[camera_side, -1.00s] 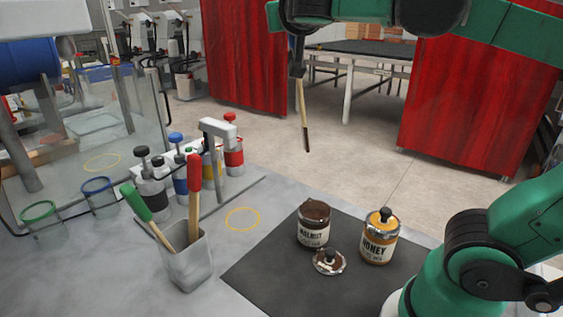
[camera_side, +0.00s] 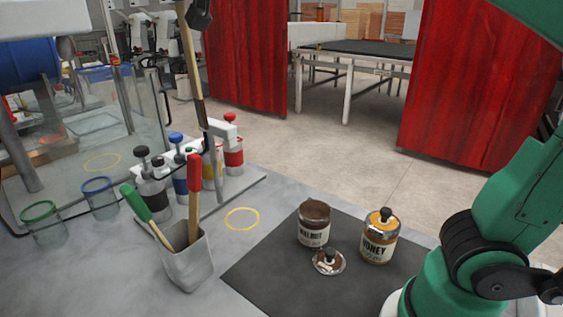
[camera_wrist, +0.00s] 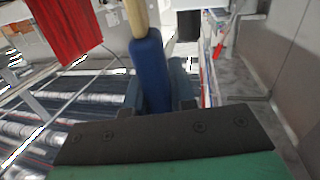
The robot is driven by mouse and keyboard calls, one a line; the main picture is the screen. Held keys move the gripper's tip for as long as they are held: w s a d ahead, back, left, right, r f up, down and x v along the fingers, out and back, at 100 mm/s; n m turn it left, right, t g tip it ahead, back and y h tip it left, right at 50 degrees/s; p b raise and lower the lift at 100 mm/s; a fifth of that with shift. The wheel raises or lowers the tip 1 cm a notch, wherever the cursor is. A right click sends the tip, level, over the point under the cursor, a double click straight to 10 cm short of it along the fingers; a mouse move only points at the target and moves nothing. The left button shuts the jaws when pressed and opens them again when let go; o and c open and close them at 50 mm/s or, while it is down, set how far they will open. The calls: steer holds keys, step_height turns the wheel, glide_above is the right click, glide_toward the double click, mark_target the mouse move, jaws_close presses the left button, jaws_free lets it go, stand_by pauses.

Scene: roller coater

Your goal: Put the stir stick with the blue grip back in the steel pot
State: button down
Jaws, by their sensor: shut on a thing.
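My gripper (camera_side: 198,14) is at the top edge of the side view, mostly cut off. In the wrist view it is shut on the blue grip (camera_wrist: 150,72) of a stir stick. The pale wooden stick (camera_side: 188,50) hangs down, slightly tilted, with a dark lower end. In the picture that end is above and behind the pot, in front of the row of paint jars. The steel pot (camera_side: 188,268) stands on the grey bench and holds a green-gripped stick (camera_side: 138,204) and a red-gripped stick (camera_side: 194,185). The blue grip is out of the side view.
A yellow ring (camera_side: 242,219) marks bare bench. A dark mat (camera_side: 270,270) bears an open walnut jar (camera_side: 314,225), a loose lid (camera_side: 329,262) and a honey jar (camera_side: 379,238).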

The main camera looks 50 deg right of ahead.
steer(key=a+n+y, duration=0.2)
steer(key=a+y, duration=0.2)
steer(key=a, duration=0.2)
step_height(320, 180, down, 11)
steer(key=t, duration=0.1)
steer(key=shift+w+a+f, duration=0.15)
steer(key=shift+w, duration=0.15)
steer(key=shift+f, duration=0.1)
step_height(320, 180, down, 10)
stand_by(0.9)
stand_by(0.4)
steer(key=shift+f, duration=1.65)
